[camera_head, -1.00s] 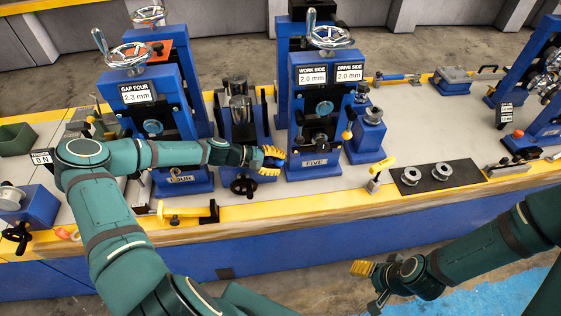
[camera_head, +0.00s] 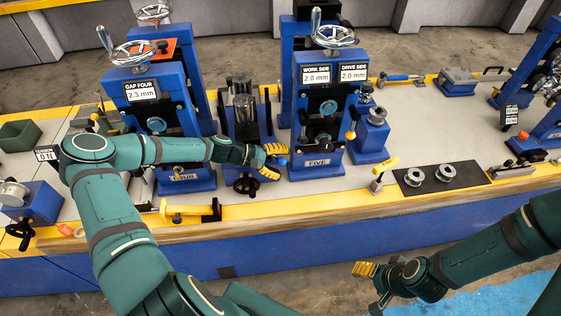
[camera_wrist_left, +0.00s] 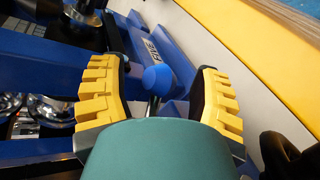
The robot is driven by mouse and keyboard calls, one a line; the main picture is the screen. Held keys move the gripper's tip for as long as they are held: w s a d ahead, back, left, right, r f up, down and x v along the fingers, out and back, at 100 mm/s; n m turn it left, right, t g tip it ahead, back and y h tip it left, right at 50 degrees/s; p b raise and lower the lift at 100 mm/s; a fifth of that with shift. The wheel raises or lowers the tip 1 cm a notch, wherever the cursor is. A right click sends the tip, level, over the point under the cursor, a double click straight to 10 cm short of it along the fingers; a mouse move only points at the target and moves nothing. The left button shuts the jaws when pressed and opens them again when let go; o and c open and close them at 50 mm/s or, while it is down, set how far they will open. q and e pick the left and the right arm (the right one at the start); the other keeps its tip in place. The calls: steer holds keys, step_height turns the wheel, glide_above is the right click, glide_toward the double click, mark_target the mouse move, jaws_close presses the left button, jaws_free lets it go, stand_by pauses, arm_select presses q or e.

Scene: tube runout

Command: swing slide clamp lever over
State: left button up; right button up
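My left gripper (camera_head: 276,161) is at the front left of the blue stand labelled FIVE (camera_head: 318,165). Its yellow fingers are spread apart. In the left wrist view the open gripper (camera_wrist_left: 158,95) has a lever with a blue round knob (camera_wrist_left: 157,79) between its fingers, with gaps to both sides. The knob shows as a small blue spot (camera_head: 282,162) in the head view. Whether this is the slide clamp lever is not marked. My right gripper (camera_head: 364,269) is in front of the bench, away from the stands; its finger opening is unclear.
The stand labelled GAP FOUR (camera_head: 160,115) is to the left, with a black handwheel (camera_head: 246,185) between the stands. A yellow-handled tool (camera_head: 184,210) lies at the front edge. A black mat (camera_head: 470,172) with two metal rollers is to the right.

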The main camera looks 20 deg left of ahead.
mark_target(281, 159)
arm_select(q)
steer(key=shift+r, duration=0.1)
step_height(281, 159, up, 10)
steer(key=shift+f, duration=0.1)
stand_by(0.3)
